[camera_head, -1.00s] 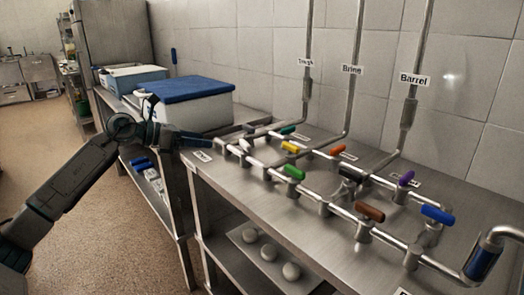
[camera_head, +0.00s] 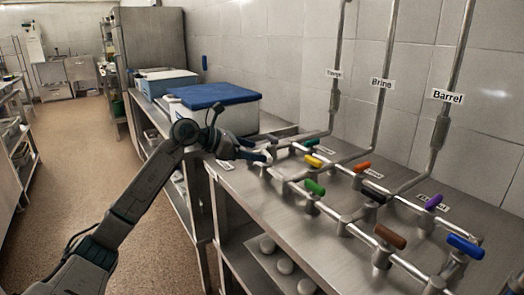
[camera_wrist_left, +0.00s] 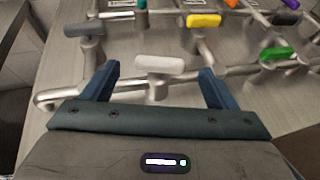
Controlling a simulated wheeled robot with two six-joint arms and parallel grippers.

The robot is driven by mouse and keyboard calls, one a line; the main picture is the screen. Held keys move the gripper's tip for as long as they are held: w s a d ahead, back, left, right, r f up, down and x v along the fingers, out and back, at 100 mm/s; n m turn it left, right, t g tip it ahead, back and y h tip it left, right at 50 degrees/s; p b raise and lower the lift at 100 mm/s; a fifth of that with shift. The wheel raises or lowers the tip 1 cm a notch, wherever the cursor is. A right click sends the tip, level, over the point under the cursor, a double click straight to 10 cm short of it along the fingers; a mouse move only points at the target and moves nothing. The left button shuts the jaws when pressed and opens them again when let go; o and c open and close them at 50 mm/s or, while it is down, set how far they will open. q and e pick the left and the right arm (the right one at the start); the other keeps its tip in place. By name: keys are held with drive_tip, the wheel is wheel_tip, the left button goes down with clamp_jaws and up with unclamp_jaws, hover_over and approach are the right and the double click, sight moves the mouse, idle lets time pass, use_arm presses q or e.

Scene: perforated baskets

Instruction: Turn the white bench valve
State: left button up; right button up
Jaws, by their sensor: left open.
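The white bench valve has a pale lever handle (camera_wrist_left: 160,64) on a metal pipe stem. In the left wrist view it lies crosswise between my left gripper's two blue fingers (camera_wrist_left: 160,75), with a gap on each side. In the head view my left gripper (camera_head: 252,152) reaches over the left end of the bench, and the white handle (camera_head: 267,156) shows at its tip, partly hidden. The gripper is open and appears to hold nothing. My right gripper is not in view.
Nearby handles are grey (camera_wrist_left: 84,28), yellow (camera_wrist_left: 204,20) and green (camera_wrist_left: 277,53). Orange (camera_head: 361,167), brown (camera_head: 390,236), purple (camera_head: 433,202) and blue (camera_head: 465,246) handles stand farther right. A blue-lidded white box (camera_head: 222,115) sits behind the arm. Vertical pipes rise along the tiled wall.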

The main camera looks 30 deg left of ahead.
sight(264, 153)
use_arm(q)
drive_tip(key=shift+x, duration=1.8)
